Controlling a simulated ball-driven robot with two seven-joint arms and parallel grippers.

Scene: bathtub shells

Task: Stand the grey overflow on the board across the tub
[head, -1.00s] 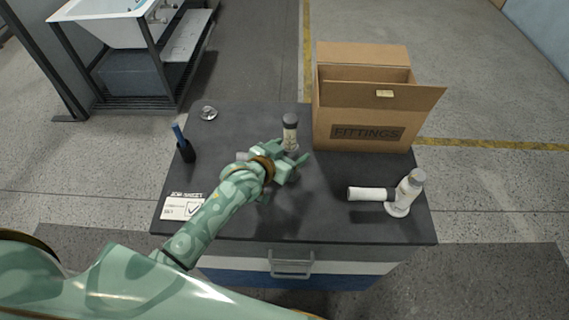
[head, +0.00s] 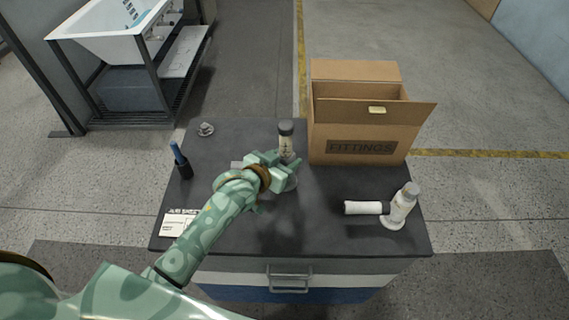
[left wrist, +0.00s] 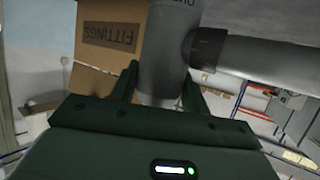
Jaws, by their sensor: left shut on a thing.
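The grey overflow (head: 286,143), a pipe fitting with a dark cap and a side branch, is upright in my left gripper (head: 284,170). It appears held above the cabinet top; its lower part is partly hidden by the fingers. In the left wrist view its grey pipe (left wrist: 163,60) stands between the two fingers (left wrist: 158,92), with the dark-collared branch running right. The white bathtub (head: 95,38) stands on a dark rack at the far left. I cannot clearly make out a board across it; the picture edge cuts the tub off. My right gripper is out of view.
A cardboard FITTINGS box (head: 362,148) stands open at the back right of the dark cabinet top (head: 330,232). A white fitting (head: 398,207) is at the right. A blue-handled tool in a dark holder (head: 181,162), a small metal part (head: 206,129) and a card (head: 174,225) are left.

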